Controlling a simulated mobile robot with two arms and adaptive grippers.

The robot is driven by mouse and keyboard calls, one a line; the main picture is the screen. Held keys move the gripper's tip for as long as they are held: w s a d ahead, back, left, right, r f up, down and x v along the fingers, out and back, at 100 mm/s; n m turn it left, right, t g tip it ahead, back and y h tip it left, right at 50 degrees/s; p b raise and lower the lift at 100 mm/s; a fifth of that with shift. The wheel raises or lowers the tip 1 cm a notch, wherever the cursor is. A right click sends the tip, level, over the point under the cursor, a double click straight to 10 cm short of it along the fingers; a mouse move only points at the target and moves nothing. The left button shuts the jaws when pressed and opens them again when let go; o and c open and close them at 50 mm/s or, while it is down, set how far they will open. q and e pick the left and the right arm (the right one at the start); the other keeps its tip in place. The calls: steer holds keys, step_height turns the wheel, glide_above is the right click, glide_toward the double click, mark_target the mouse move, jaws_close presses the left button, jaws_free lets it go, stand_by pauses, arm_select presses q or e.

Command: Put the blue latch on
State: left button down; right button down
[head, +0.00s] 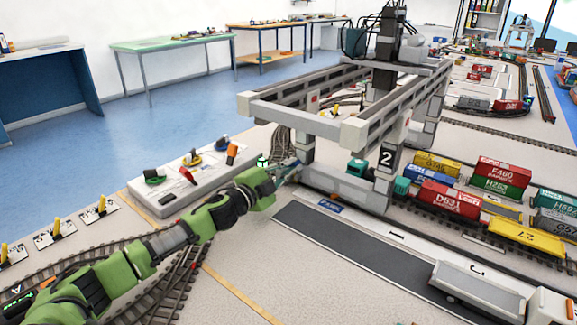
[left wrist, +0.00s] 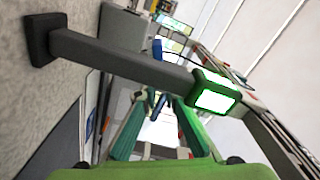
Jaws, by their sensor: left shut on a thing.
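My left gripper (head: 287,171) reaches to the near left leg of the gantry crane (head: 306,150), marked 2 on its other near leg. Its teal fingers also show in the left wrist view (left wrist: 160,125), closed in toward each other. A small blue part, which looks like the blue latch (left wrist: 157,50), shows beyond the fingertips in the left wrist view. Dark blue bits show between the fingertips, and the gripper is shut on them. How the latch sits is too small to tell. The right gripper is not in view.
A green-framed lit box (left wrist: 213,95) on a grey post stands close to my left gripper. A control panel (head: 180,185) with coloured levers lies left of the crane. Wagons (head: 450,198) stand on tracks at the right.

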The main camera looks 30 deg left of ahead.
arm_select(q)
steer(key=shift+d+f+m, duration=0.25)
steer(key=shift+f+m, duration=0.35)
steer(key=shift+m, duration=0.7)
steer(key=shift+d+f+m, duration=0.2)
steer(key=shift+f+m, duration=0.35)
steer(key=shift+m, duration=0.75)
steer(key=c, duration=2.2)
jaws_free()
steer(key=shift+s, duration=0.1)
steer(key=shift+o, duration=0.2)
steer(key=shift+s+a, duration=0.15)
steer(key=shift+s, duration=1.85)
steer(key=shift+s+a, duration=0.15)
steer(key=shift+s, duration=1.8)
